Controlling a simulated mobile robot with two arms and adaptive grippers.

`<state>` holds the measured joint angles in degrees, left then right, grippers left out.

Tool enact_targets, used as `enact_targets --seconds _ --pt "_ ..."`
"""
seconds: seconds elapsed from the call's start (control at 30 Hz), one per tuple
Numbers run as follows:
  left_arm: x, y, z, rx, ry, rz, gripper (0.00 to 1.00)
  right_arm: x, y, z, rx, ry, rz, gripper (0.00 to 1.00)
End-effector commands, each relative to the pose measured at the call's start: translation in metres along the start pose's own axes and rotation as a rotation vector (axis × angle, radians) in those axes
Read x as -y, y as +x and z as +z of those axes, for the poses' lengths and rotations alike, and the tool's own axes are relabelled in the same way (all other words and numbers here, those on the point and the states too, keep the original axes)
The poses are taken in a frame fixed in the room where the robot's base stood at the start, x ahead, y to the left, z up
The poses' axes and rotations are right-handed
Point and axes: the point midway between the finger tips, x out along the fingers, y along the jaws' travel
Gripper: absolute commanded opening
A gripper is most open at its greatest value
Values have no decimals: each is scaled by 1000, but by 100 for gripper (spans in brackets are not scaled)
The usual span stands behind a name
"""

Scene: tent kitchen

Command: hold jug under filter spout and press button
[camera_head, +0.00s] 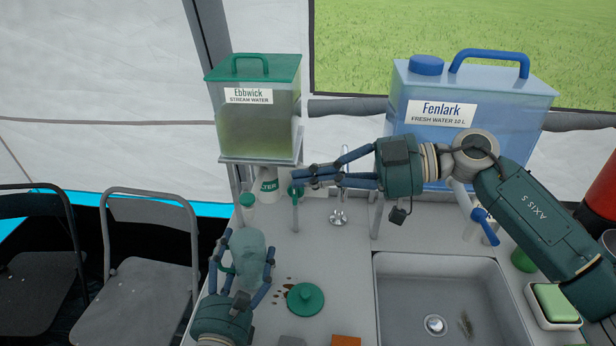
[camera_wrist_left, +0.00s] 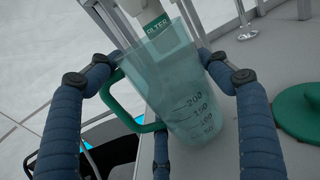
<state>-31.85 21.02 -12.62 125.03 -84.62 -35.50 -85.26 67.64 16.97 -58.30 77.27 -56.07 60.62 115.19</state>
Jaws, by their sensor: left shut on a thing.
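My left gripper (camera_head: 245,262) is shut around a translucent teal measuring jug (camera_head: 247,245). In the left wrist view the jug (camera_wrist_left: 178,85) tilts slightly, with volume marks and a green handle. It looks empty. The white filter (camera_head: 268,181) with a green label is under the green-lidded Ebbwick stream water tank (camera_head: 255,128). The jug is in front of the filter in the head view; I cannot tell whether it is under a spout. My right gripper (camera_head: 303,174) has its fingertips together beside the filter, just above a green-topped post (camera_head: 295,193). Whether it touches is unclear.
A blue Fenlark water container (camera_head: 480,105) stands at the back right. A green lid (camera_head: 305,299) and brown spots lie right of the jug.

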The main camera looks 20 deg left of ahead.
Motion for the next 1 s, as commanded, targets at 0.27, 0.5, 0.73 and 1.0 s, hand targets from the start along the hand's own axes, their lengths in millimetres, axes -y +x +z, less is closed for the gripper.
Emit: enact_targets --seconds 0.27,0.5,0.73,1.0 --pt "0 -16 1 1 -1 1 47 0 1 6 0 0 0 0" --pt "0 -30 1 2 -2 0 47 1 3 10 0 0 0 0" --pt "0 -43 1 1 -1 0 47 1 4 15 0 0 0 0" --pt "0 -57 2 2 -2 1 47 2 5 20 0 0 0 0"
